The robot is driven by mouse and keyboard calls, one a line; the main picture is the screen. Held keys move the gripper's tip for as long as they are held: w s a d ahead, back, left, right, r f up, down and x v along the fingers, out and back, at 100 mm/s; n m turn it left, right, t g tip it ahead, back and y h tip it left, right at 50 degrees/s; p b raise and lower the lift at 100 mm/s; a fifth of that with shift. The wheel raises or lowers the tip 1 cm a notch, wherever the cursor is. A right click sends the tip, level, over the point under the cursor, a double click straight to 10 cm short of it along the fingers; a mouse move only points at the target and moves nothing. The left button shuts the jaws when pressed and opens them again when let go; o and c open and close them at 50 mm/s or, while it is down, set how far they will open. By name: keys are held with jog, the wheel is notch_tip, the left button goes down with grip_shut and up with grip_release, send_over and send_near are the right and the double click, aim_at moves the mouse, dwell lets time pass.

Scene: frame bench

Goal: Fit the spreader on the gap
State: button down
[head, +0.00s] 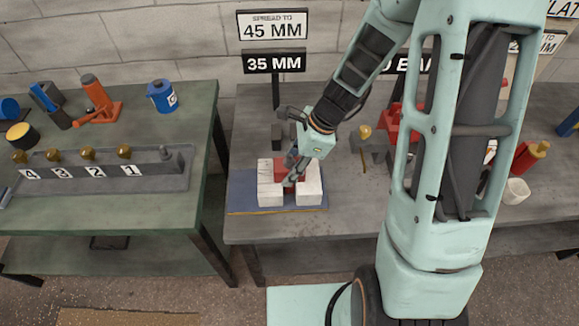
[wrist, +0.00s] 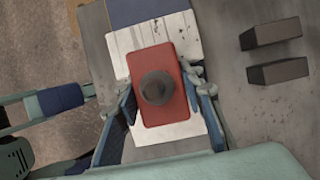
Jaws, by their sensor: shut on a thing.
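The spreader (wrist: 138,111) is a red rectangular block with a dark round knob on top. My gripper (head: 292,178) is shut on it, with one finger along each side in the wrist view. The spreader also shows in the head view as a red patch (head: 280,171) between two white blocks, a left one (head: 270,188) and a right one (head: 311,186). In the wrist view white surfaces (wrist: 150,35) show beyond and below the spreader. The gap is mostly hidden under the spreader and fingers, so I cannot tell how deep the spreader sits.
The white blocks stand on a blue mat (head: 243,193) on the grey bench. Signs reading "SPREAD TO 45 MM" (head: 274,26) and "35 MM" (head: 274,63) stand behind. Two dark blocks (wrist: 271,33) lie to the right in the wrist view. A green table (head: 160,215) stands left.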

jog(key=c, duration=1.2)
grip_release()
jog(key=v, duration=1.2)
